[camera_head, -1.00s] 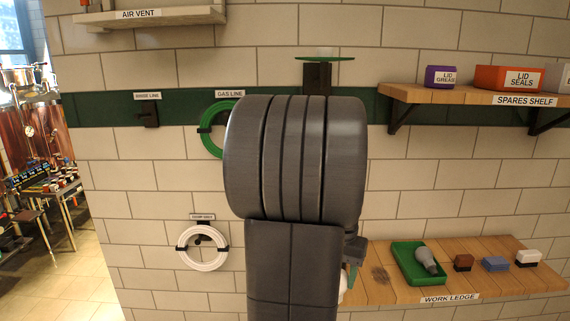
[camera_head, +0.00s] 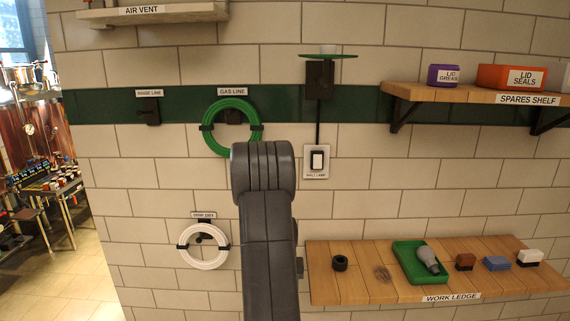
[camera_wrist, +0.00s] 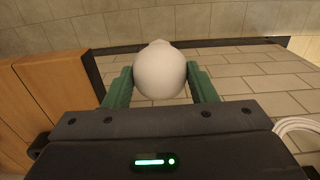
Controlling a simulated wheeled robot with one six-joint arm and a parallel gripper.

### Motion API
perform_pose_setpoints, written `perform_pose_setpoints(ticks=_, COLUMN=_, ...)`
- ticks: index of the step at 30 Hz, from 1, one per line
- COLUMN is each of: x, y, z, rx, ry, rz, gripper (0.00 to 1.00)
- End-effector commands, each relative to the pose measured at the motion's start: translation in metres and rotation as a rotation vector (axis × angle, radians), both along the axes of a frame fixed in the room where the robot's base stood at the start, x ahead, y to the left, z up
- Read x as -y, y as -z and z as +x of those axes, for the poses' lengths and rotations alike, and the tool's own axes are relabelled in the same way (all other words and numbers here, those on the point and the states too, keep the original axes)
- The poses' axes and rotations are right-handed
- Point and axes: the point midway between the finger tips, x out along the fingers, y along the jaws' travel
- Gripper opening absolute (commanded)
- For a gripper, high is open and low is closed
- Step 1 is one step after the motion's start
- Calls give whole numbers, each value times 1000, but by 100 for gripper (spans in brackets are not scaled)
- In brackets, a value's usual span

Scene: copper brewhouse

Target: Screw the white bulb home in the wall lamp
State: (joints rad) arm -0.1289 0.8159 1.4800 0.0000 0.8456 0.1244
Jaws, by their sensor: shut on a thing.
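The white bulb (camera_wrist: 160,70) is between the two green fingers of my gripper (camera_wrist: 160,84) in the wrist view, its rounded end showing. My gripper is shut on it. In the head view my arm hides both gripper and bulb. The wall lamp (camera_head: 319,76) is a dark bracket high on the wall with a thin green disc shade (camera_head: 342,56) and a small pale piece above it. I cannot see its socket clearly. A switch plate (camera_head: 317,161) labelled as the wall lamp's hangs below it on a dark cable. The bulb is apart from the lamp.
The work ledge (camera_head: 350,287) holds a black ring (camera_head: 340,263), a green tray (camera_head: 405,262) with a grey bulb (camera_head: 428,260), and several small blocks. The spares shelf (camera_head: 450,94) juts out right of the lamp. A green hose coil (camera_head: 214,107) hangs left; a white coil (camera_head: 183,258) hangs lower.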

Motion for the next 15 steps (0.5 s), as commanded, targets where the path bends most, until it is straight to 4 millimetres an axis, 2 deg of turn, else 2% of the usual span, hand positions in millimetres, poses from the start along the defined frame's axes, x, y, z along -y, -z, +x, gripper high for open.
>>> perform_pose_setpoints(ticks=1, x=1, y=13, z=0, rx=1, ry=2, rz=0, gripper=24)
perform_pose_setpoints(ticks=4, x=1, y=19, z=0, rx=1, ry=3, rz=0, gripper=24)
perform_pose_setpoints(ticks=15, x=2, y=21, z=-1, rx=0, ry=4, rz=0, gripper=24)
